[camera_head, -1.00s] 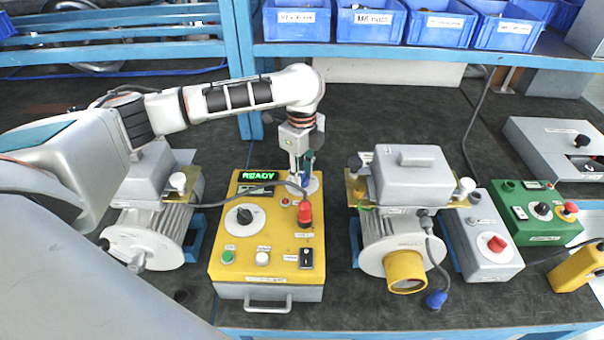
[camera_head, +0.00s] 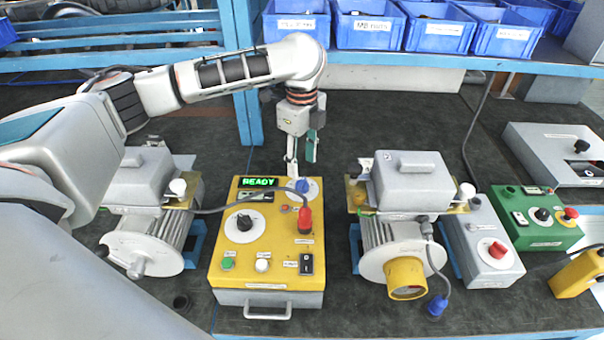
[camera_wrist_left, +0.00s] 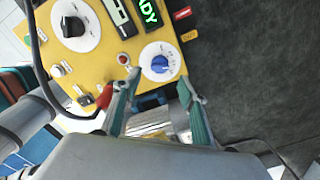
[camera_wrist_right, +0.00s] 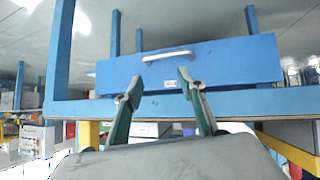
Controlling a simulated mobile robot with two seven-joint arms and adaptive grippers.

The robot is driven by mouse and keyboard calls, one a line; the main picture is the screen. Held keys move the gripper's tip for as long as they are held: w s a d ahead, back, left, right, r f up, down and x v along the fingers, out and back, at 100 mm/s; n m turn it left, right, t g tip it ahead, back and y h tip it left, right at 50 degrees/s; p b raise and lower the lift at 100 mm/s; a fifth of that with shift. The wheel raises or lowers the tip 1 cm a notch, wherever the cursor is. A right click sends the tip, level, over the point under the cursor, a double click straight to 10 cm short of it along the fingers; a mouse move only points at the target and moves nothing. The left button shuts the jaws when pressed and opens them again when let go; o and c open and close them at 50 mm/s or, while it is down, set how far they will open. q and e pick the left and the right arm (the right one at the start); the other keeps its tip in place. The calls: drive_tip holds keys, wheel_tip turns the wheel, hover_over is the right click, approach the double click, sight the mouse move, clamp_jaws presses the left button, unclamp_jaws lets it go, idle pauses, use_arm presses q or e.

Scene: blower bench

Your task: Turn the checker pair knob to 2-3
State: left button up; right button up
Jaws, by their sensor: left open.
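The yellow checker box (camera_head: 225,258) stands on the bench with a lit READY display (camera_head: 259,182). A blue knob on a white dial (camera_head: 303,186) sits at its upper right corner, and a larger black knob (camera_head: 244,221) on a white dial is at its left. Which is the pair knob I cannot read. My left gripper (camera_head: 299,165) is open and empty, above the blue knob. In the left wrist view the blue knob (camera_wrist_left: 159,64) lies just beyond and between the fingertips (camera_wrist_left: 160,84), apart from them. My right gripper (camera_wrist_right: 158,82) is open and empty, away from the checker.
A red plug (camera_head: 305,222) with a grey cable stands on the panel near the blue knob. Blower motors flank the box, left (camera_head: 145,245) and right (camera_head: 385,235). Grey (camera_head: 490,255) and green (camera_head: 535,222) control boxes stand farther right. Blue bins line the back shelf.

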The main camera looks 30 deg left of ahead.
sight(302, 181)
use_arm(q)
wheel_tip(302, 181, up, 5)
drive_tip(key=shift+f, duration=0.1)
idle(0.7)
